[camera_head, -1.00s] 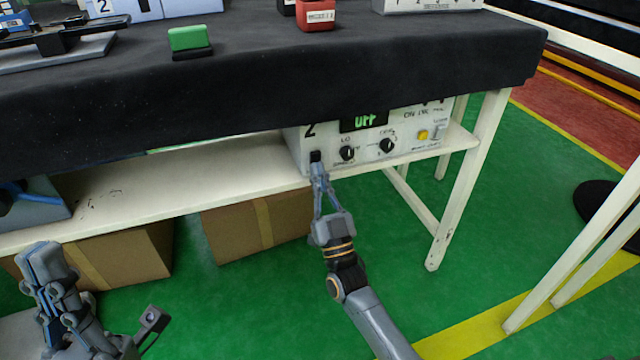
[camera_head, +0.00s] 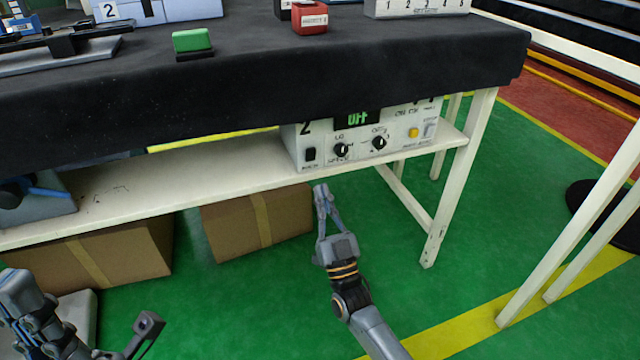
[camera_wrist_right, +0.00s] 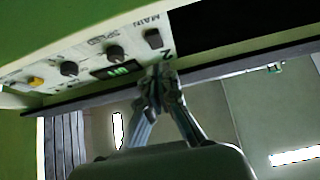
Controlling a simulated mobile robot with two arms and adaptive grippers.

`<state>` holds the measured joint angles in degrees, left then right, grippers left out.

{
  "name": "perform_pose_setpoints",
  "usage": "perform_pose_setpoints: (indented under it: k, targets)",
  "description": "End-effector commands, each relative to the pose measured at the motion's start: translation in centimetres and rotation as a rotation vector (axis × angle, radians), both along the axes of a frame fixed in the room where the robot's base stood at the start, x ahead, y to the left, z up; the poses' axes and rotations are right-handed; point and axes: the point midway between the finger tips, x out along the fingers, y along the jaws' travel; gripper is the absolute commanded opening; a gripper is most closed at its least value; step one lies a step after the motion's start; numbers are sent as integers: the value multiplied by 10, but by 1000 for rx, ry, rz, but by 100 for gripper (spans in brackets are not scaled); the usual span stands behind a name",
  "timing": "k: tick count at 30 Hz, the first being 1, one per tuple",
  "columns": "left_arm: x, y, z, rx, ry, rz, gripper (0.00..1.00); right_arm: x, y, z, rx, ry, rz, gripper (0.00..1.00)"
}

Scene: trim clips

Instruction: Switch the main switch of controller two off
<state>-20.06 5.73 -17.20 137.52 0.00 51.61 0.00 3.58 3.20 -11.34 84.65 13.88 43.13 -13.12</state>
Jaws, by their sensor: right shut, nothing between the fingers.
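Controller two (camera_head: 395,139) is a white box with a "2" on its front, standing on the shelf under the table.
The white shelf (camera_head: 215,172) runs under the dark-covered table (camera_head: 240,85). Cardboard boxes (camera_head: 255,222) stand below the shelf. A white table leg (camera_head: 458,180) is right of the controller. The green floor in front is clear.

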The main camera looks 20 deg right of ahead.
Motion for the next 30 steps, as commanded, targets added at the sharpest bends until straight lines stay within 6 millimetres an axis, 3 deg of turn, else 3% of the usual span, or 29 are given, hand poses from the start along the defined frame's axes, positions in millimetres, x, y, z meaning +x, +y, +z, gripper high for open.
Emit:
perform_pose_setpoints:
  k: [12,30]
  targets:
    - [0,0,4,0,1,0,0,-39,-1,-54,-1,2,1,0]
    - [0,0,4,0,1,0,0,-44,-1,-61,1,0,1,0]
